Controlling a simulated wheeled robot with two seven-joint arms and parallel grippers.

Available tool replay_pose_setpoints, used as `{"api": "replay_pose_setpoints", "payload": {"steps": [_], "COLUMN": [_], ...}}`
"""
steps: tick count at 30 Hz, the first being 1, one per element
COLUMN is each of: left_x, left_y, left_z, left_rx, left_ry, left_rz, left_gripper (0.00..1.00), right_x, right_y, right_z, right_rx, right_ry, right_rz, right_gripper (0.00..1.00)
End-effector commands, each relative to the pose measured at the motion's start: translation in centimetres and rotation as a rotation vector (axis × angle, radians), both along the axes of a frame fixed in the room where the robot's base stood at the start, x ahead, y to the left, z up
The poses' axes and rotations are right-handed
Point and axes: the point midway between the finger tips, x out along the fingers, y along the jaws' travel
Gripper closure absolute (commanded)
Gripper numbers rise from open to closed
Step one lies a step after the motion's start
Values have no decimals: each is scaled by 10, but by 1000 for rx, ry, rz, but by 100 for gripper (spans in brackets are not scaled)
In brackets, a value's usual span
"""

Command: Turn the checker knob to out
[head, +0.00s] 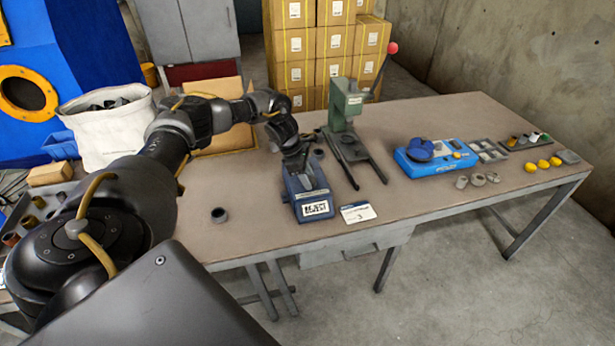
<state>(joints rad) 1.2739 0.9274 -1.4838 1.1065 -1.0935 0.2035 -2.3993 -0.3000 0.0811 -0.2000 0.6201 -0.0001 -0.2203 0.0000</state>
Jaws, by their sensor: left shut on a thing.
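A small blue box (298,206) with a white front label that seems to read "REJECT" stands near the front edge of the table; I take it for the checker. My left gripper (304,167) reaches over from the left and points down at the top of this box. It is shut on a small part there, which I take for the checker knob. The fingers and wrist hide most of the knob, so its turned position cannot be told. My right gripper is not in view.
A green press (345,105) with a red-tipped lever stands just behind the box to the right. A white card (358,212) lies beside the box. A dark ring (219,215) lies to its left. A blue fixture (437,160) and small parts occupy the right side.

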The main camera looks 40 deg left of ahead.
Motion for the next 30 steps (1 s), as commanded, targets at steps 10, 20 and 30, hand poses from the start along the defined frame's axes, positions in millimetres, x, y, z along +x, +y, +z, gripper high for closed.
{"api": "replay_pose_setpoints", "payload": {"steps": [10, 20, 30], "left_x": [0, -2, -2], "left_y": [0, -1, -4], "left_z": [1, 2, 2], "left_rx": [0, 0, 0], "left_ry": [-1, -1, -2], "left_rz": [50, 283, 606], "left_gripper": [82, 82, 82], "right_x": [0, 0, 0], "right_y": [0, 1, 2], "right_z": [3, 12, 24], "right_rx": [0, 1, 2], "right_ry": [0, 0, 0], "right_rz": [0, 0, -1], "right_gripper": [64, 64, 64]}}
